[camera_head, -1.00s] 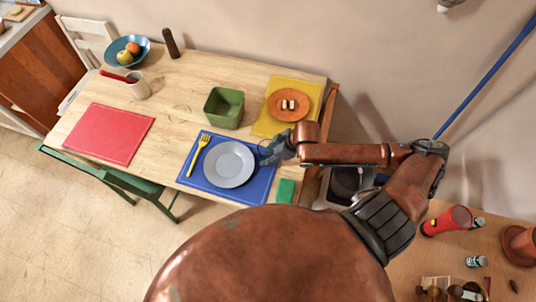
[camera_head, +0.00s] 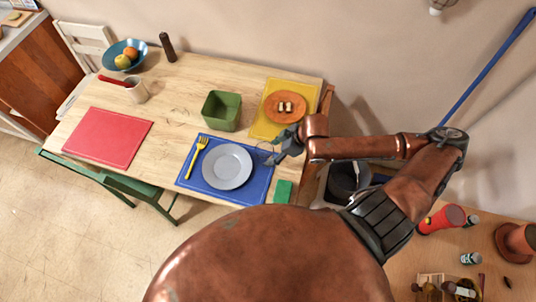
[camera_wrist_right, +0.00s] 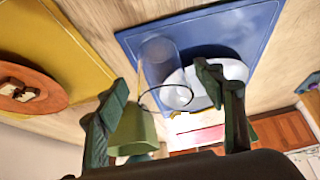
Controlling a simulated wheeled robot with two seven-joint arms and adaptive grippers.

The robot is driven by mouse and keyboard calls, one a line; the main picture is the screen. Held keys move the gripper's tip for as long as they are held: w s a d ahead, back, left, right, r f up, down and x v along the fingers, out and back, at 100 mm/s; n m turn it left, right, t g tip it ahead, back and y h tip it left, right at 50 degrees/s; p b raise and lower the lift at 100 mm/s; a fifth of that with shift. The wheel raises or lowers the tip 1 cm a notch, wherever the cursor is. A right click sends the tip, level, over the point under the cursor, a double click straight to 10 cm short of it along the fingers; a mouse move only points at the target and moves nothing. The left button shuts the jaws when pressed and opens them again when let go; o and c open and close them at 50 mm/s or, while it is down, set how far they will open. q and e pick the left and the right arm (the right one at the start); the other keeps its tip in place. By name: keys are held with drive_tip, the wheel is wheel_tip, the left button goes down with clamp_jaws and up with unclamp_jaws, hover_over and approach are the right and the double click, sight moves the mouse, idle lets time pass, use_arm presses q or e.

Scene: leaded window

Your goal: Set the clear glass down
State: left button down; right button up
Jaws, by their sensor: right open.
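The clear glass (camera_wrist_right: 160,60) stands on the blue placemat (camera_wrist_right: 240,25), beside the grey plate (camera_wrist_right: 235,70), in the right wrist view. In the head view the glass is only a faint outline by the mat's upper right corner (camera_head: 262,145). My right gripper (camera_head: 272,158) is at that corner, to the right of the plate (camera_head: 227,166). In the wrist view its two dark green fingers (camera_wrist_right: 165,108) are spread apart. The rim of the glass shows between them, and neither finger appears to press on it. My left gripper is not in view.
A green square container (camera_head: 222,110) stands behind the blue mat. A yellow mat (camera_head: 262,125) with an orange plate (camera_head: 273,108) lies at the table's right end. A green block (camera_head: 282,191) is near the front edge. The table's middle is largely free.

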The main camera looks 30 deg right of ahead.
drive_tip(key=shift+p+v, duration=0.55)
drive_tip(key=shift+v, duration=2.2)
